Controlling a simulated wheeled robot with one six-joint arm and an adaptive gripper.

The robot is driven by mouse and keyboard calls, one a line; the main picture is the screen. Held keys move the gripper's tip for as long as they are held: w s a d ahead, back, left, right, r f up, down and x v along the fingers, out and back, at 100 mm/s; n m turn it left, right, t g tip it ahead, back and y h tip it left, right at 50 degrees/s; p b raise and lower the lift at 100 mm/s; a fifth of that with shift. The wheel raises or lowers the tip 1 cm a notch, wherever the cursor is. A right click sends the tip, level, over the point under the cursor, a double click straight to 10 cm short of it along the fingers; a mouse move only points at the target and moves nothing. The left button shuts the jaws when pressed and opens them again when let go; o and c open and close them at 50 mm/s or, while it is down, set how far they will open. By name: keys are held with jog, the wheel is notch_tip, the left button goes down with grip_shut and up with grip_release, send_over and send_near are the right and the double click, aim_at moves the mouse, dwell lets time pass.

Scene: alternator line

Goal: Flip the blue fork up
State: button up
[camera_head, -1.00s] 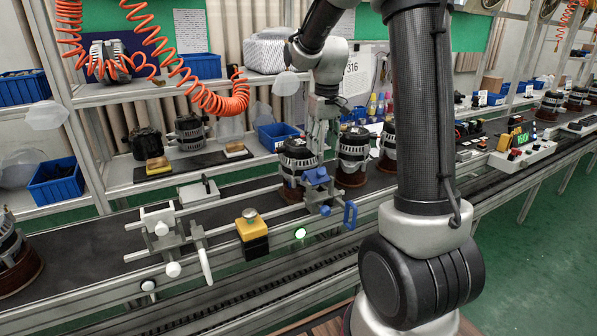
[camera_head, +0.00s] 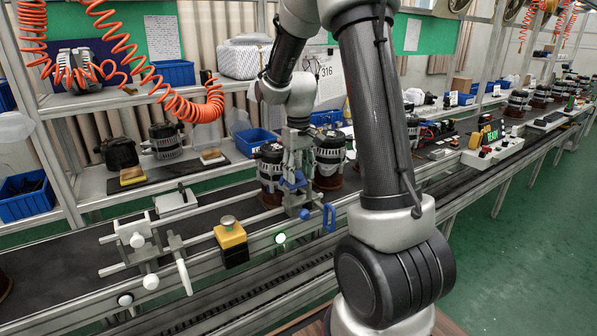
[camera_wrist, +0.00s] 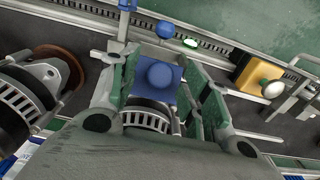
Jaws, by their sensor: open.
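The blue fork fixture (camera_head: 293,181) is mounted on the conveyor's front rail, before a dark and silver alternator (camera_head: 269,170). It has a blue block, a round blue knob (camera_head: 304,214) and an upright blue handle (camera_head: 329,217). In the wrist view the blue block (camera_wrist: 172,97) with a ball-shaped knob lies between my fingers. My gripper (camera_head: 294,168) points down over the fixture; its fingers also show in the wrist view (camera_wrist: 150,58), apart on both sides of the block. The gripper is open. I cannot tell whether a finger touches the block.
A yellow and black button box (camera_head: 230,240) and a white clamp fixture (camera_head: 133,236) sit along the rail to the left. A second alternator (camera_head: 329,157) stands close on the right. A green light (camera_head: 281,238) glows on the rail. Shelves with blue bins (camera_head: 172,72) stand behind.

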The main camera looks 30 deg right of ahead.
jog(key=shift+c, duration=0.4)
jog(key=c, duration=1)
jog(key=shift+o, duration=0.2)
jog(key=shift+s+t, duration=0.55)
jog(key=shift+t, duration=0.35)
jog(key=t, duration=0.1)
jog(key=s+t, duration=0.1)
jog(key=t, duration=0.1)
jog(key=shift+f, duration=0.3)
jog(key=o, duration=1)
jog(key=shift+s, duration=0.1)
jog(key=shift+o, duration=0.2)
jog(key=v, duration=1.2)
